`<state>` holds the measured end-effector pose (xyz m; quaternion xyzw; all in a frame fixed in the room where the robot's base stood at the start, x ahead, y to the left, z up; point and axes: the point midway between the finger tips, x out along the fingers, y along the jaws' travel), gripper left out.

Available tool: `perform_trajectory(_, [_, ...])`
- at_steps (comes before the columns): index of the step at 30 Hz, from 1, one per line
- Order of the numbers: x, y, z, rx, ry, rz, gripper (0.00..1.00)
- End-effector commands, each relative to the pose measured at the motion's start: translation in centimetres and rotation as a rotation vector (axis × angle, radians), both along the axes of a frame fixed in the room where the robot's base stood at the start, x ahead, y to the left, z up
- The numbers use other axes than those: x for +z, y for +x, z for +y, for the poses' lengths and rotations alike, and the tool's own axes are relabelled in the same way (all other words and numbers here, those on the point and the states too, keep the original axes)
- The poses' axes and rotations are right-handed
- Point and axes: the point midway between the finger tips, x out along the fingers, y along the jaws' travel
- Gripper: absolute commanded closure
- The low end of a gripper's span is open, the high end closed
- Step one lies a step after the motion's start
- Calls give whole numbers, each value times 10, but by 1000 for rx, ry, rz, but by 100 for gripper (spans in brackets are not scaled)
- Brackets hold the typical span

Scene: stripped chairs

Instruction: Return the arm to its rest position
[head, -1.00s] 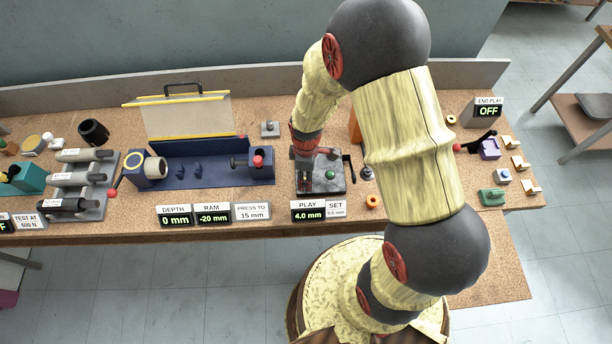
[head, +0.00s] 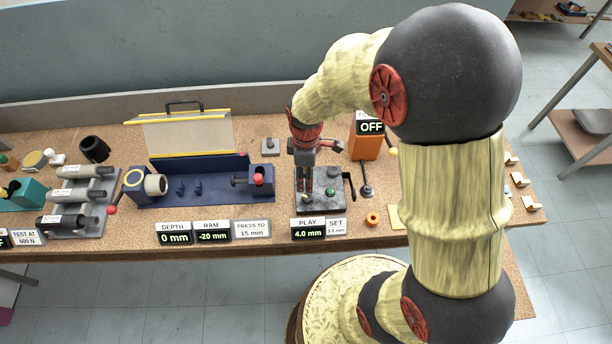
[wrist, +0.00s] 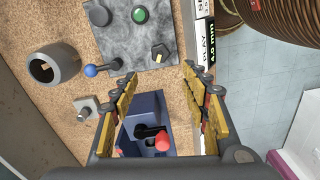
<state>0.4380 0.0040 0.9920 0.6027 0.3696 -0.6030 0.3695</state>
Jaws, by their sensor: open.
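My gripper (head: 305,186) hangs over the grey play-setting plate (head: 333,203) on the bench, with my arm bent up and to the right of it. In the wrist view my gripper (wrist: 160,80) has its two yellow-and-dark fingers spread apart, with nothing held between them. The plate (wrist: 125,30) with its green button (wrist: 139,15) and black knob (wrist: 160,52) lies beyond the fingertips. Part of a blue press with a red knob (wrist: 162,140) shows between the fingers, below them. The head view does not show the finger gap clearly.
The blue press (head: 215,190) with its raised clear guard stands left of the plate. An orange block (head: 364,147) and a small post (head: 366,178) stand to its right. My arm hides much of the bench's right part. Floor is open in front.

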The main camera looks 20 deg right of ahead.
Motion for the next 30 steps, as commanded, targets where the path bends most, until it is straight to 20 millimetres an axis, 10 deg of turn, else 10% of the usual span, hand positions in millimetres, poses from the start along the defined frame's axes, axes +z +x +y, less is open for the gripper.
perform_trajectory(19, [-3, -28, 0, -315, -12, 71, 54])
perform_trajectory(30, [86, -80, -1, -851, 6, -14, 54])
